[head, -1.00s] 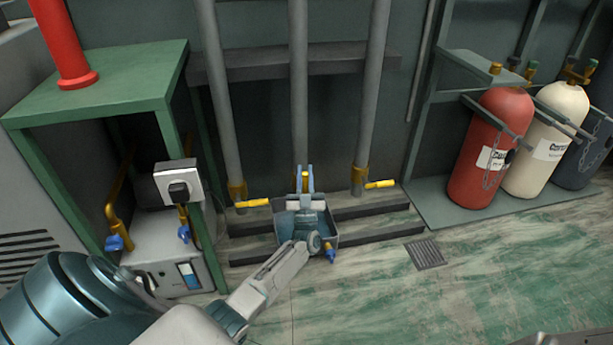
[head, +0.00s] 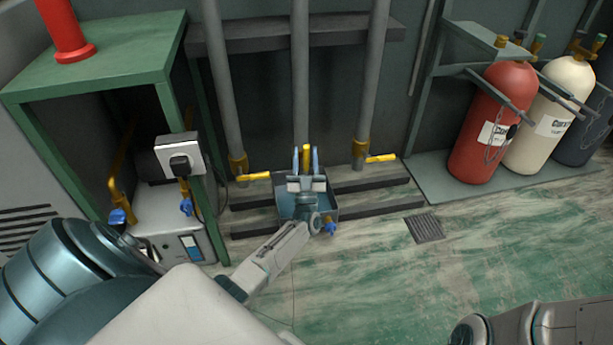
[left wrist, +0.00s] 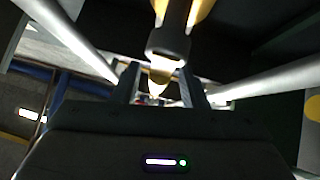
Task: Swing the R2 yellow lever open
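Three vertical pipes each carry yellow valve parts low down. No R2 label is readable. My left gripper (head: 306,160) is at the foot of the middle pipe (head: 300,90). Its two fingers stand apart, one on each side of the middle yellow lever (head: 307,153). In the left wrist view the yellow lever (left wrist: 159,82) sits between my gripper's fingers (left wrist: 160,90), with gaps showing beside it. The middle valve's body is mostly hidden in the head view. My right gripper is out of view; only part of my right arm shows at bottom right.
The left yellow lever (head: 256,176) and right yellow lever (head: 381,158) both point right. A green frame (head: 120,72) stands left; a red cylinder (head: 492,130) stands right.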

